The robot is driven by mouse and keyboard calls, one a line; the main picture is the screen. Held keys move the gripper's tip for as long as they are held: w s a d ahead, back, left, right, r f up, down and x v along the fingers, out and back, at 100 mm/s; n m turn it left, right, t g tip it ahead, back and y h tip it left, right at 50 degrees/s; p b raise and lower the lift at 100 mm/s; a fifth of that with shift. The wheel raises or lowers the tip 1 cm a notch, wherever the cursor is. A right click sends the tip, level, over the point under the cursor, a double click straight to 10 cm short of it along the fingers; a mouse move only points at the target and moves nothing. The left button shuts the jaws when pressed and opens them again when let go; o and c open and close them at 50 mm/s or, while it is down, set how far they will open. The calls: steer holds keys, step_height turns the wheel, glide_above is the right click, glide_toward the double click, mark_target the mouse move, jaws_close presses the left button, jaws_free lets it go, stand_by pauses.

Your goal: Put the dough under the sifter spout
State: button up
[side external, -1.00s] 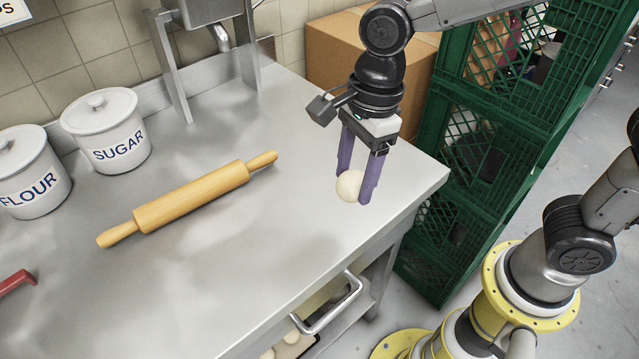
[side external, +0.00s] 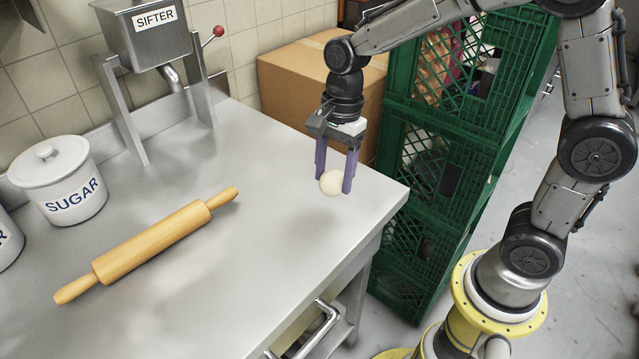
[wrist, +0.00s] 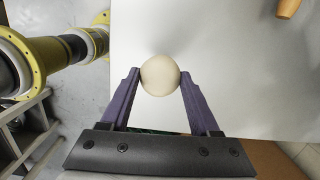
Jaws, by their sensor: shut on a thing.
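The dough is a pale, round ball (side external: 332,184), held between the purple fingers of my gripper (side external: 334,178) over the right end of the steel table. In the wrist view the dough (wrist: 160,75) sits between both fingertips (wrist: 160,80). How high the dough is above the tabletop is hard to tell. The sifter (side external: 142,40) is a labelled metal box on legs at the back left of the table. Its spout (side external: 172,79) points down over bare tabletop, well to the left of my gripper.
A wooden rolling pin (side external: 150,243) lies across the table left of my gripper. A white sugar jar (side external: 62,180) stands at the left. A cardboard box (side external: 300,80) and green crates (side external: 440,160) stand behind and right. The tabletop (side external: 235,150) between gripper and sifter is clear.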

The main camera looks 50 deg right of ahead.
steer(key=w+d+f+n, duration=0.1)
steer(key=w+d+n, duration=0.1)
steer(key=n, duration=0.1)
steer(key=w+d+f+n, duration=0.1)
steer(key=n, duration=0.2)
steer(key=w+d+f+n+g, duration=0.1)
steer(key=w+d+f+n, duration=0.1)
steer(key=n, duration=0.1)
steer(key=shift+w+d+f+n+h, duration=0.1)
steer(key=shift+w+d+n+h, duration=0.2)
steer(key=n, duration=0.1)
steer(key=w+n, duration=0.1)
steer(key=n, duration=0.1)
steer(key=shift+d, duration=0.2)
steer(key=n, duration=0.3)
steer(key=shift+w+h, duration=0.25)
steer(key=shift+h, duration=0.05)
steer(key=shift+n, duration=0.8)
